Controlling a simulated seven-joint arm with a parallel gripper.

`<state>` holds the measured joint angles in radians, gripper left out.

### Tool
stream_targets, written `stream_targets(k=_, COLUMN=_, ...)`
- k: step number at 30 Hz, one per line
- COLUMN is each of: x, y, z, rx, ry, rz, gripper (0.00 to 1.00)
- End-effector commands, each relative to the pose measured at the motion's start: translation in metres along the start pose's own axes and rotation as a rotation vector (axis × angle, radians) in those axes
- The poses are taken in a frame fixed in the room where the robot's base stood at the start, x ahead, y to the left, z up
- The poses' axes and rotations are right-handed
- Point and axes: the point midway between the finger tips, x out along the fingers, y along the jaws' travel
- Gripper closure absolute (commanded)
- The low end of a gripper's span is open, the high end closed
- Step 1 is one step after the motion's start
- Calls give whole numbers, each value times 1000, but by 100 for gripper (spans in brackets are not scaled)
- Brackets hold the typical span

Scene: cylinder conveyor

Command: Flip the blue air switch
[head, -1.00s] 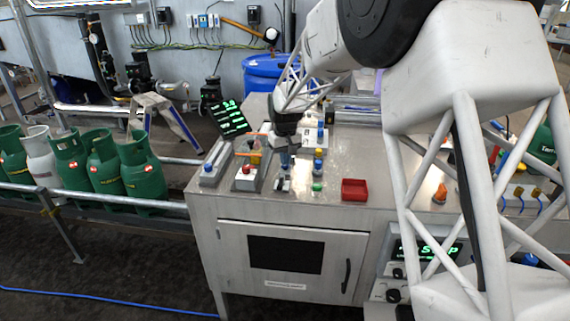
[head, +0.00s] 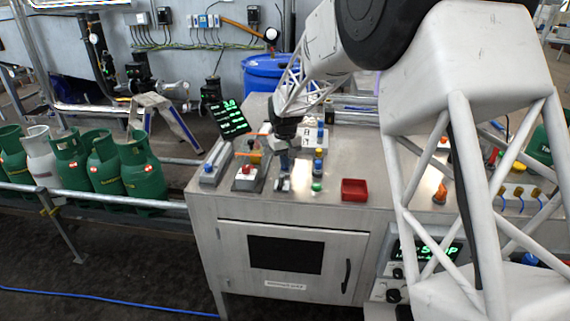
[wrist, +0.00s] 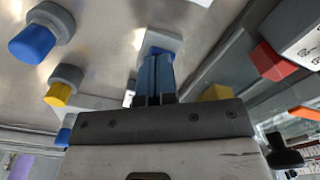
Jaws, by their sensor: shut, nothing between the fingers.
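My gripper (head: 284,166) is shut and empty, pointing down over the left part of the steel console. In the wrist view its two narrow blue fingers (wrist: 156,76) lie side by side. Their tips reach a small grey switch block with a blue part (wrist: 163,40), which looks like the blue air switch. In the head view the block (head: 283,184) stands on the console top, right below the fingers. The fingers hide much of the switch, so I cannot tell its lever's position or whether they touch it.
A blue knob (wrist: 32,43) and a yellow knob (wrist: 59,94) stand near the fingers. A box with a red button (head: 247,174) is left of the gripper, a green button (head: 317,187) right.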

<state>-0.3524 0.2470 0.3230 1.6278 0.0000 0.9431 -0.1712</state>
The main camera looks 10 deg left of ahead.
Motion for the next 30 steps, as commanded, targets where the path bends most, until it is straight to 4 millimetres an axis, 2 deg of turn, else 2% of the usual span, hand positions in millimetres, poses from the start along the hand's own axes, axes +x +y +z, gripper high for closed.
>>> stream_targets(k=10, x=-2, y=0, z=0, rx=0, ry=-1, rz=0, gripper=100)
stream_targets(k=30, x=-39, y=0, z=0, rx=0, ry=0, rz=0, gripper=100)
